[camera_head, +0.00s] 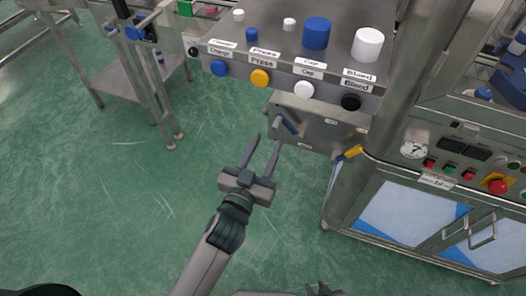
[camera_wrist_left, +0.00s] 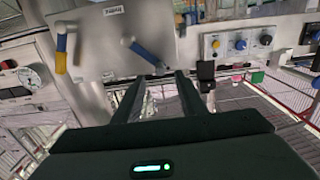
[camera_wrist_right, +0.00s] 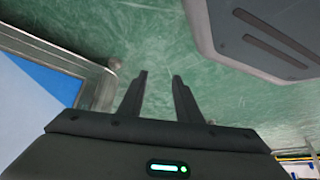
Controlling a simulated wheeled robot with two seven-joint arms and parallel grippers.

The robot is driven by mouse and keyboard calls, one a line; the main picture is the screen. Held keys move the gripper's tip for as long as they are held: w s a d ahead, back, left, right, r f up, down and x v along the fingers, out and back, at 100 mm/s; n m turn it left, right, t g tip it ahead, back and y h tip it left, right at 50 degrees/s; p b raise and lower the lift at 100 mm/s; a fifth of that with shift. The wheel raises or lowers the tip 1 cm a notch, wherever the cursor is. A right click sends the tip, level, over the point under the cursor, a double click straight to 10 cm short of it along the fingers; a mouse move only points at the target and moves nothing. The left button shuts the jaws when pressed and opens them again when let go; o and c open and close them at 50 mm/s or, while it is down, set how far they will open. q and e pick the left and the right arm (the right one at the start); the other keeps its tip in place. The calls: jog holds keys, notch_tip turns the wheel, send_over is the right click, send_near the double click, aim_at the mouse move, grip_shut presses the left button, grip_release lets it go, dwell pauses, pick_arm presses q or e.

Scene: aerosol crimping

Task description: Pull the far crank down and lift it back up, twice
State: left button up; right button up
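Two cranks sit on the grey metal panel below the button shelf. The blue-handled crank (camera_head: 287,124) is on the panel's left part, and the yellow-handled crank (camera_head: 349,153) is at its lower right. In the left wrist view, the blue handle (camera_wrist_left: 146,53) slants ahead of the fingers and the yellow handle (camera_wrist_left: 61,52) stands at the left. My left gripper (camera_head: 267,140) is open and empty, its fingertips close to the blue handle; contact is not visible. My right gripper (camera_wrist_right: 160,76) is open and empty over the floor, low in the head view.
A shelf above the panel carries blue, yellow, white and black knobs (camera_head: 260,77) and several caps. A control cabinet (camera_head: 412,205) with glass doors stands at the right. A metal table (camera_head: 150,75) is at the upper left. The green floor (camera_head: 110,200) is clear.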

aim_at(274, 129)
pick_arm(q)
jog(key=b+x, duration=0.1)
jog(key=x, duration=0.4)
jog(key=shift+w+d, duration=0.2)
jog(key=shift+w, duration=0.4)
jog(key=shift+w+d, duration=0.1)
jog(key=shift+w, duration=0.1)
pick_arm(e)
jog(key=shift+s+d+f+g+h, duration=0.3)
jog(key=shift+s+d+f+g, duration=0.3)
jog(key=shift+s+d, duration=0.25)
